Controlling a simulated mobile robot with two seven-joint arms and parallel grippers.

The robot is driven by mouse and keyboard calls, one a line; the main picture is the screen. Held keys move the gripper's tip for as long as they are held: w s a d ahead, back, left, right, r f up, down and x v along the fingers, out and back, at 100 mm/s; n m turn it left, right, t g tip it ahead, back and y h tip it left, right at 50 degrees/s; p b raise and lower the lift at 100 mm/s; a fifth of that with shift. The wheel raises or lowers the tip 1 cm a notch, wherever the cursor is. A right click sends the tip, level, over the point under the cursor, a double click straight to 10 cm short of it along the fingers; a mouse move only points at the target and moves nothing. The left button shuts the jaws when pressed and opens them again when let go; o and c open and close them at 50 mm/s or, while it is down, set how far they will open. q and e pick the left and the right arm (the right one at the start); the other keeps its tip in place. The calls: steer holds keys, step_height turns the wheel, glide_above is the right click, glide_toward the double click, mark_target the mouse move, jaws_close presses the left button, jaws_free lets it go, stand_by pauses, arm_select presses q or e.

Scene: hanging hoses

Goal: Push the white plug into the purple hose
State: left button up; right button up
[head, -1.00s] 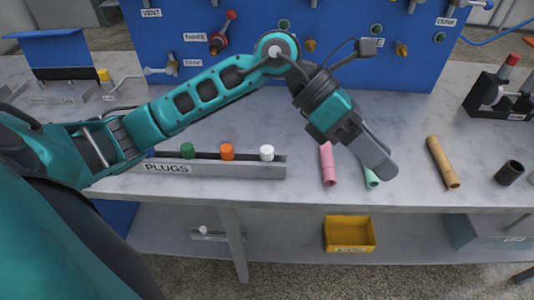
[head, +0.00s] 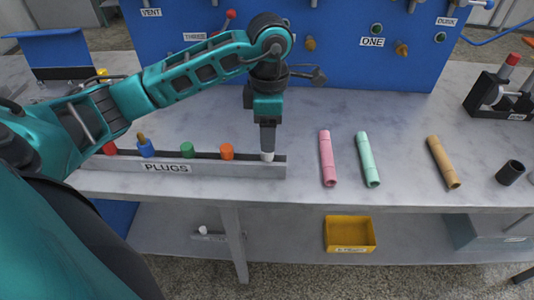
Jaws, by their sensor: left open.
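The white plug (head: 267,157) stands at the right end of the grey plug rack (head: 220,169), which is labelled PLUGS. My left gripper (head: 267,150) points straight down over the white plug, with its open fingers at the plug's top. The fingers hide part of the plug, and I cannot tell whether they touch it. No purple hose shows in the head view. A pink hose (head: 327,158), a mint green hose (head: 368,159) and a tan hose (head: 443,162) lie apart on the bench. My right gripper is not in view.
The rack also holds an orange plug (head: 227,151), a green plug (head: 187,151), a blue plug (head: 145,148) and a red plug (head: 110,148). A blue panel (head: 340,70) with fittings stands behind. A black cylinder (head: 510,172) is at right. A yellow bin (head: 349,234) sits on the lower shelf.

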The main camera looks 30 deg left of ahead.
mark_target(267, 157)
arm_select(q)
step_height(267, 157, down, 6)
steer(key=shift+s+a+r, duration=0.1)
steer(key=shift+a+r, duration=0.05)
stand_by(0.3)
steer(key=c, duration=1.1)
steer(key=shift+r, duration=0.1)
jaws_close()
